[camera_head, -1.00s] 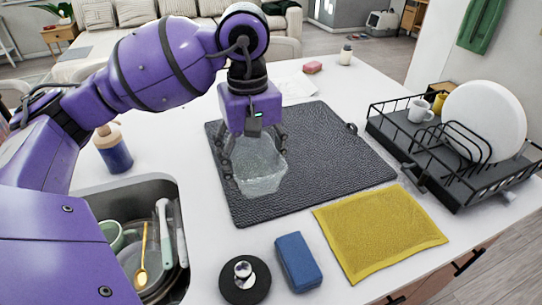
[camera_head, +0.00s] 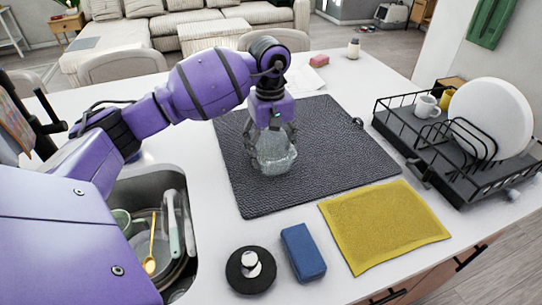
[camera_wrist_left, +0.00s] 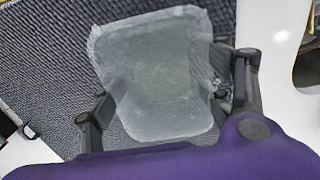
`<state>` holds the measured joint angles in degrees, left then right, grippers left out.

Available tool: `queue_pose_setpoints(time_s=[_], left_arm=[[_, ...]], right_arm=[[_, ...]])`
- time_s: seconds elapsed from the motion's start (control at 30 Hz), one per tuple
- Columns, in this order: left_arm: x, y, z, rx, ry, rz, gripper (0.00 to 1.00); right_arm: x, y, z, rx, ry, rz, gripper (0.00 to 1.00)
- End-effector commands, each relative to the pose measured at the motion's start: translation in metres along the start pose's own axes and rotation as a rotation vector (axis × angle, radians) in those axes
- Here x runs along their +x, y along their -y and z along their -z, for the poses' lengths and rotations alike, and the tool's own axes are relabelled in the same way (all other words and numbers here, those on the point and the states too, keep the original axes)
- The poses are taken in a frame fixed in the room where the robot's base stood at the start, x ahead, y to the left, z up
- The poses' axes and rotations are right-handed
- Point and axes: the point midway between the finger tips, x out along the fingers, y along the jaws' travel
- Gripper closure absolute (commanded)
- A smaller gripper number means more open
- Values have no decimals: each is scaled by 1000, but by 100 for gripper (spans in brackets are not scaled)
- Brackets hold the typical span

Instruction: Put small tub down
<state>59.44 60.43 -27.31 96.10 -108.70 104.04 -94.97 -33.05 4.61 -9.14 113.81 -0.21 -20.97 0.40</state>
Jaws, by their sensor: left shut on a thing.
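The small tub (camera_head: 274,158) is clear and greyish, and it is over the dark textured mat (camera_head: 335,150) in the head view. My left gripper (camera_head: 271,140) comes down from above and is shut on the tub. In the left wrist view the tub (camera_wrist_left: 155,80) sits between the two fingers (camera_wrist_left: 170,110), with the mat behind it. I cannot tell whether the tub's underside touches the mat. My right gripper is not in view.
A black dish rack (camera_head: 455,160) with a white plate and mugs stands at right. A yellow cloth (camera_head: 384,225), blue sponge (camera_head: 303,252) and round black item (camera_head: 250,271) lie in front. The sink (camera_head: 150,185) holds dishes. The mat's right part is bare.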

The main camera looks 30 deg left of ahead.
Motion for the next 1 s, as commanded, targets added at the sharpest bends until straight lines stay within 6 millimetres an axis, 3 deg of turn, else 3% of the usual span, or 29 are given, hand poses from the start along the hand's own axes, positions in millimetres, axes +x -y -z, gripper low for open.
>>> queue_pose_setpoints(time_s=[0.2, 0.63, 0.67, 0.7, 0.8, 1.0], left_arm=[[28, 0, 0, 0, 1, 1, 55], [37, 1, 1, 1, 0, 3, 55], [36, 1, 1, 0, 0, 2, 25], [36, 1, 1, 0, 0, 1, 20], [35, 0, 1, 0, -1, 1, 9], [35, 0, 1, 0, -1, 1, 9]], right_arm=[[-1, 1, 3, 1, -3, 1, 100], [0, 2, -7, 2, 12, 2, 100], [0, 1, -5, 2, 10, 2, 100], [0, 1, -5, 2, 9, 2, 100], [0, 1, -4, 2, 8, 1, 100], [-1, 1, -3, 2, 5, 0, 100]])
